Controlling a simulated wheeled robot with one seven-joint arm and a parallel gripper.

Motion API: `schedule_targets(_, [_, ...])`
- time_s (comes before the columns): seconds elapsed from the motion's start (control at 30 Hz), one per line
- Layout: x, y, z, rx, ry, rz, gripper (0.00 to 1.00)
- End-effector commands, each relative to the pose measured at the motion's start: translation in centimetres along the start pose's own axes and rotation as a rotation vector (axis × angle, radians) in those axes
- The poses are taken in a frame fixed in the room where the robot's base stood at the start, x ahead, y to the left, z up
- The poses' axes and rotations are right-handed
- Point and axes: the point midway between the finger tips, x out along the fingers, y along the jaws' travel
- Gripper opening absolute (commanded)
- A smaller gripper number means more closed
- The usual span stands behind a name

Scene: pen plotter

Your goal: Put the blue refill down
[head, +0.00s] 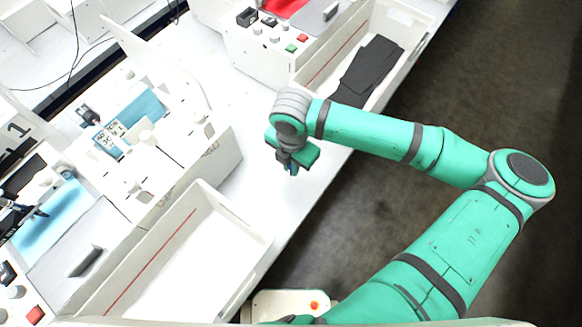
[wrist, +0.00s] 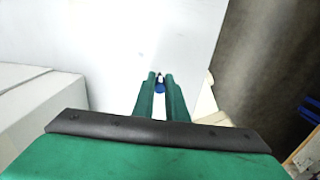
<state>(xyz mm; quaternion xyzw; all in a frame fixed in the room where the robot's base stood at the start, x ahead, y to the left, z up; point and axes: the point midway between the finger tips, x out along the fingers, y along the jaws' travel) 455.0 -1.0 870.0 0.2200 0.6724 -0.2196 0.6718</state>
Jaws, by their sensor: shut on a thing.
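The blue refill (wrist: 160,88) shows in the wrist view as a small blue piece with a dark tip between my gripper's fingertips. My gripper (wrist: 160,80) is shut on it. In the head view my gripper (head: 290,168) points down over the white table (head: 262,175), close to the table's right edge. A small dark blue bit of the refill (head: 291,172) shows below the fingers there. I cannot tell how high it is above the table.
An empty white tray (head: 252,232) with a red line stands at the front left of my gripper. Another tray (head: 418,48) at the back holds dark cloth-like pieces. Plotter machines with white panels stand to the left. The table between the trays is clear; dark floor lies right.

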Motion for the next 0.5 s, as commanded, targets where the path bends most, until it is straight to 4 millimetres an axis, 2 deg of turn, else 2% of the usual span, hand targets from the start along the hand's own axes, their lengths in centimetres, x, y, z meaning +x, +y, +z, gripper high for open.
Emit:
schedule_targets(0.07, [-1.4, -0.4, 0.1, 0.001, -0.003, 0.001, 0.0])
schedule_targets(0.37, [-6.7, -4.9, 0.0, 0.0, -0.004, 0.001, 0.0])
schedule_targets(0.5, [-7.9, -7.5, 0.0, 0.001, -0.002, 0.0, 0.0])
